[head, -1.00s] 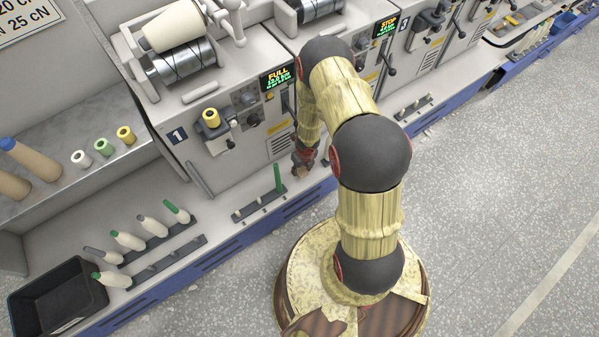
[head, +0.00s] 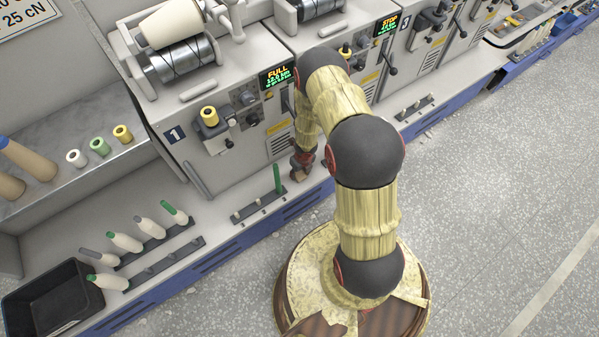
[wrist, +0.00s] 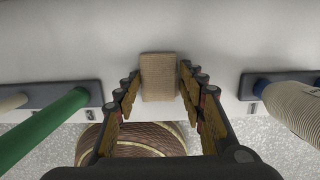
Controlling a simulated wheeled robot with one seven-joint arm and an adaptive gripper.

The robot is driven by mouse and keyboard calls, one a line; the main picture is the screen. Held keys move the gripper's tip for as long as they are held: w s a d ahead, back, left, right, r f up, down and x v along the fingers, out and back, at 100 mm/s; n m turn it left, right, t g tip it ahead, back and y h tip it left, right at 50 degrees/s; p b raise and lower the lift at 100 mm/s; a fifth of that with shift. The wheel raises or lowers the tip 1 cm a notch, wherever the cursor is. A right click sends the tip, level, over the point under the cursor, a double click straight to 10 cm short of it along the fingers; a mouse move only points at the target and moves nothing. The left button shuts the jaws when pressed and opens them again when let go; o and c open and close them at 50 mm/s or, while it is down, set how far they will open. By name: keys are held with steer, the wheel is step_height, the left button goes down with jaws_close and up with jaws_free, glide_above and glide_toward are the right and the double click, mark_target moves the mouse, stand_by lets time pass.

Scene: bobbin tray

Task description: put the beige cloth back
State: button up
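The beige cloth (wrist: 158,78) shows in the wrist view as a small folded, ribbed block. It is between the two fingertips of my gripper (wrist: 159,82), whose pads lie along its left and right sides. In the head view my gripper (head: 302,163) points down over the pale ledge in front of machine 1, right of a green upright bobbin (head: 277,178). The cloth is hard to make out there. Whether it touches the ledge I cannot tell.
A peg rail (head: 258,208) carries the green bobbin, which is at the left in the wrist view (wrist: 45,130). A wound bobbin (wrist: 297,105) stands at the right there. The ledge (head: 225,222) has bare patches.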

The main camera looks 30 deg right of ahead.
mark_target(301, 175)
steer(key=o, duration=0.3)
steer(key=shift+o, duration=0.2)
steer(key=shift+s+r+p, duration=0.15)
steer(key=shift+r+p, duration=0.45)
steer(key=shift+r, duration=0.7)
steer(key=shift+s+r+p, duration=0.2)
steer(key=shift+r+p, duration=0.45)
steer(key=shift+r, duration=0.65)
steer(key=shift+s+r+p, duration=0.15)
steer(key=shift+r+p, duration=0.45)
steer(key=shift+r, duration=0.7)
